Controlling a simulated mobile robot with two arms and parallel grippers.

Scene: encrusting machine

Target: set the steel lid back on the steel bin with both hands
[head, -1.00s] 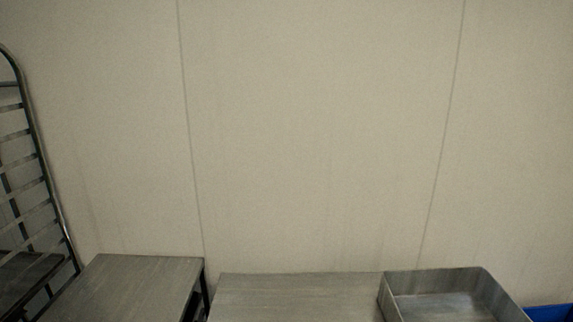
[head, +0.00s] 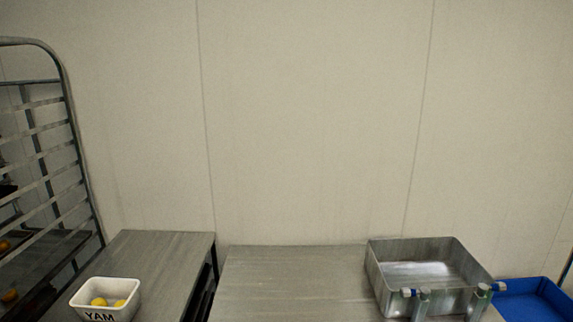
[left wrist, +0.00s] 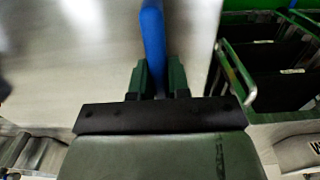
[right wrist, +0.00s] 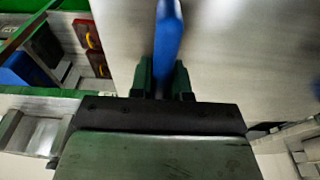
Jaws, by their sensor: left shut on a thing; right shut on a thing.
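The steel bin (head: 432,272) stands open at the right end of the bench in the head view, its inside visible. Two grey fittings with blue ends (head: 422,300) show at its front side; I cannot tell what they belong to. My left gripper (left wrist: 158,78) is shut on a blue handle (left wrist: 153,35) in front of a broad steel surface (left wrist: 90,50), seemingly the steel lid. My right gripper (right wrist: 163,78) is shut on another blue handle (right wrist: 167,35) with a similar steel surface (right wrist: 230,50) behind it. Neither gripper is clearly seen in the head view.
A steel bench (head: 295,275) is clear left of the bin. A blue tray (head: 530,300) lies right of it. A white YAM tub (head: 105,299) with yellow things stands on the left table (head: 165,260), beside a rack (head: 70,130). Green-edged compartments (left wrist: 265,60) show in the left wrist view.

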